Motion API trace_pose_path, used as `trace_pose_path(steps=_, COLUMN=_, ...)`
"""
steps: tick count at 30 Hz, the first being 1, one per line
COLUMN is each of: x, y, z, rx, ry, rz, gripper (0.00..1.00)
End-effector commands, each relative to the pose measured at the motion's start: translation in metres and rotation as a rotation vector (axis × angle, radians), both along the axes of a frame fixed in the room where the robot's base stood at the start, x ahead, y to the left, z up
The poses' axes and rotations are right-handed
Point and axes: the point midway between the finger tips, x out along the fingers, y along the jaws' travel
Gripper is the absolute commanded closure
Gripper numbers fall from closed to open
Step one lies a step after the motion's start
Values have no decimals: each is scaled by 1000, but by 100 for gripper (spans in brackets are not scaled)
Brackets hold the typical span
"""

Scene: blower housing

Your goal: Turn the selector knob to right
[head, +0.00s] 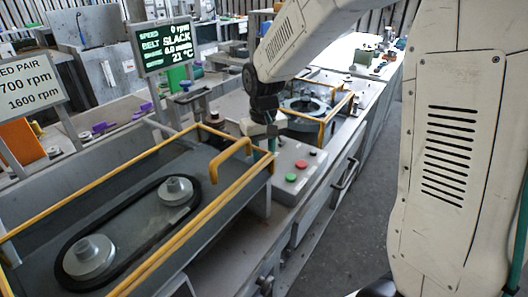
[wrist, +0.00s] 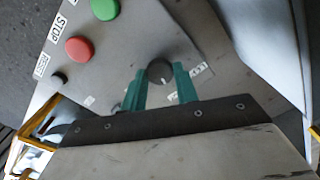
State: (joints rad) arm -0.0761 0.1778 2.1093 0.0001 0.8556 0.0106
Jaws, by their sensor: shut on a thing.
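The selector knob is a small dark round knob (wrist: 159,69) on the grey sloped control panel (wrist: 130,52) in the wrist view. A short pale mark shows on its face, toward my gripper's body. My gripper (wrist: 160,79) has its two teal fingers on either side of the knob and is shut on it. In the head view my gripper (head: 272,143) is down at the panel's far left part, and the knob is hidden behind it. White labels lie on the panel beside the fingers, too blurred and partly covered to read fully.
Green (head: 291,178) and red (head: 301,164) buttons and a small black one are on the same panel. A yellow-framed guard (head: 233,151) covers a belt (head: 126,222) on two pulleys. A screen (head: 163,46) reads 0 rpm, BELT SLACK. The floor at right is clear.

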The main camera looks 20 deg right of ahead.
Motion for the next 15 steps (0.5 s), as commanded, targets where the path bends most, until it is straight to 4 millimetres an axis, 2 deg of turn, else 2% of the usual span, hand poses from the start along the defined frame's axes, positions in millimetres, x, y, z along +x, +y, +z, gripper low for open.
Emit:
trace_pose_path(steps=8, x=1, y=0, z=1, rx=0, ry=-5, rz=0, gripper=93)
trace_pose_path(steps=9, x=1, y=0, z=1, rx=0, ry=-5, rz=0, gripper=65)
trace_pose_path(steps=11, x=1, y=0, z=1, rx=0, ry=-4, rz=0, gripper=48)
trace_pose_path(steps=15, x=1, y=0, z=1, rx=0, ry=-3, rz=0, gripper=48)
